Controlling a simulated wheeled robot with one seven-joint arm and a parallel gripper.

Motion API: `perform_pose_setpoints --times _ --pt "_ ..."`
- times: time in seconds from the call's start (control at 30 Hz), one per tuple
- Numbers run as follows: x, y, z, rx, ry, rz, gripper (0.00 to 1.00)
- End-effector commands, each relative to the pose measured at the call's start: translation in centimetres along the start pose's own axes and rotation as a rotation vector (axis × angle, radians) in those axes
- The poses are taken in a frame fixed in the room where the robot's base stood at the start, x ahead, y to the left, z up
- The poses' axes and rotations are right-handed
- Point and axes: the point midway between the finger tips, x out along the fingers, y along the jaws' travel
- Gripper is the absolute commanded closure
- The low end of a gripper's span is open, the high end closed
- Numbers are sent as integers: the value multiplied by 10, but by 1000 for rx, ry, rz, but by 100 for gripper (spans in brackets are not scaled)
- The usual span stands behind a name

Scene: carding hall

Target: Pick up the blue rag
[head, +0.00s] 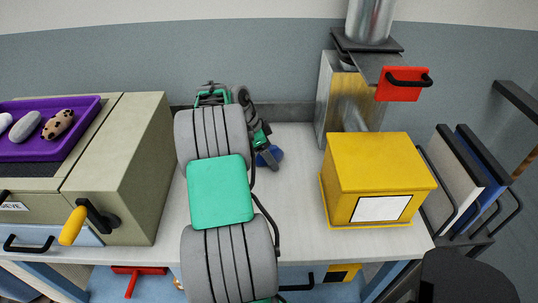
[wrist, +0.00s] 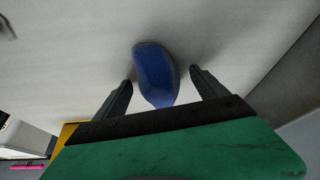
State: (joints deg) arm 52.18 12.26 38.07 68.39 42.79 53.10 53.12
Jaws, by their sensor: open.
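The blue rag (wrist: 153,72) lies on the pale worktop and shows in the wrist view between the two dark fingers of my gripper (wrist: 162,82). The fingers are apart, with a gap visible on each side of the rag. Its near end is cut off from view by my gripper's body. In the head view the rag (head: 274,153) is a small blue patch at the back of the worktop, partly covered by my gripper (head: 266,156). I cannot tell how high the fingertips are above the worktop.
A yellow box (head: 375,170) with a white label stands right of my arm, with a metal machine (head: 345,90) behind it. A beige cabinet (head: 120,160) carrying a purple tray (head: 85,135) stands at left. Bare worktop (head: 297,190) shows between my arm and the yellow box.

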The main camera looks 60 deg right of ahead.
Motion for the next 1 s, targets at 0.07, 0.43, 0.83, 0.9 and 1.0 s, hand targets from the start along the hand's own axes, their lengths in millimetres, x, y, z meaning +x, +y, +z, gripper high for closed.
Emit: perform_pose_setpoints --times 0.07,0.43,0.83,0.9,1.0 --pt "0 0 0 0 0 0 18" --pt "-1 0 0 -1 0 -1 43" --pt "-1 0 0 -1 0 -1 76" --pt "-1 0 0 -1 0 -1 81" --pt "-1 0 0 -1 0 -1 85"
